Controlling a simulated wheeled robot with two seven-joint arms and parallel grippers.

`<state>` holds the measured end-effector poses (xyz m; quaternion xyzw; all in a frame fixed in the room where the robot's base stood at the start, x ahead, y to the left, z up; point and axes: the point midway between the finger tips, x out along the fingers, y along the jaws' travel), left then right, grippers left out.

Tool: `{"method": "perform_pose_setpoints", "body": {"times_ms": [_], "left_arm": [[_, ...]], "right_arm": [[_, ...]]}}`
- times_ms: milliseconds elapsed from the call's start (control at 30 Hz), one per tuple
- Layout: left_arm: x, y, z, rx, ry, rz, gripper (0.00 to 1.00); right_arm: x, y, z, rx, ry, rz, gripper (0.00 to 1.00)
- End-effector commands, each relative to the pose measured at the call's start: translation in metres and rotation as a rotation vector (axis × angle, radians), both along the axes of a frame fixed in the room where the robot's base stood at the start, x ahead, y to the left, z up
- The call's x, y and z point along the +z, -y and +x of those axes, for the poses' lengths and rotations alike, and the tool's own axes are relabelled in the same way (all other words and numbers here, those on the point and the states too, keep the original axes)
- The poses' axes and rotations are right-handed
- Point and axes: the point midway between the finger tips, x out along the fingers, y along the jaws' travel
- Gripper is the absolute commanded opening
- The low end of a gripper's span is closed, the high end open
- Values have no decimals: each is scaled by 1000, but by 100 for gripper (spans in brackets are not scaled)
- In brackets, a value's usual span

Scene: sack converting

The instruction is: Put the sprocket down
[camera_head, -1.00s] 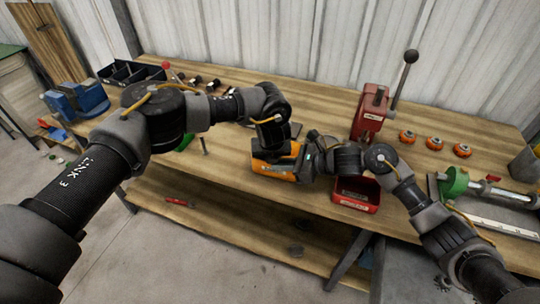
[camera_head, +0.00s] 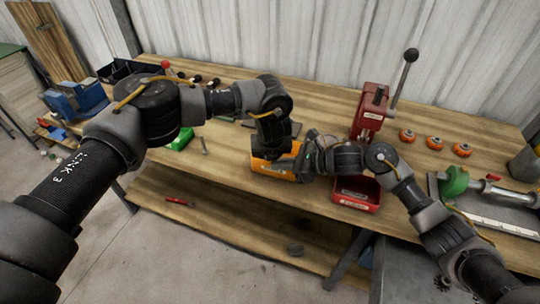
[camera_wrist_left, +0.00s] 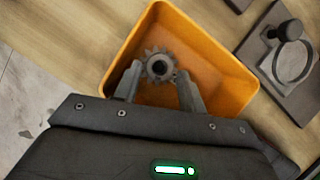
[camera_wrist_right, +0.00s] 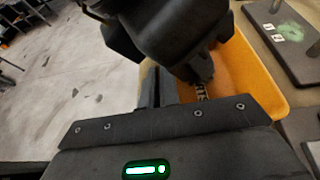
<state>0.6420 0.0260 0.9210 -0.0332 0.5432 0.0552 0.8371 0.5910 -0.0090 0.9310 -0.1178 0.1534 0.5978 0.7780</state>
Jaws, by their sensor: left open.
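The sprocket (camera_wrist_left: 160,67) is a grey toothed ring with a central hole. In the left wrist view it is inside the orange bin (camera_wrist_left: 228,85), between my left gripper's spread fingertips. My left gripper (camera_wrist_left: 160,82) is open and reaches into the bin from above. In the head view the bin (camera_head: 272,169) is partly covered by my arms. My right gripper (camera_wrist_right: 160,88) is beside the bin, its fingers close together with nothing visible between them. A small toothed edge of the sprocket (camera_wrist_right: 201,91) shows below my left gripper in the right wrist view.
A red bin (camera_head: 356,202) stands right of the orange bin at the table's front edge. A red lever press (camera_head: 371,112) is behind it. Several orange parts (camera_head: 434,143) sit further right. A grey plate with a ring (camera_wrist_left: 290,60) lies close beside the orange bin.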

Motion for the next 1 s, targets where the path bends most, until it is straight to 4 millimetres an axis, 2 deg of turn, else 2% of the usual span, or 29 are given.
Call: {"method": "perform_pose_setpoints", "body": {"times_ms": [33,200,400,600,967,1000], "left_arm": [[12,2,-4,-3,2,-3,41],[47,4,-19,-3,4,-4,41],[79,6,-32,-3,7,-2,41],[90,6,-38,0,4,-3,41],[91,6,-39,1,3,-3,41],[91,6,-38,1,3,-3,41]], "right_arm": [[0,0,0,-1,0,0,0],[0,1,1,-3,0,-1,0],[0,1,1,-3,0,-2,0],[0,1,1,-4,-1,-2,0],[0,1,1,-4,-1,-2,0],[0,1,1,-4,-1,-2,6]]}}
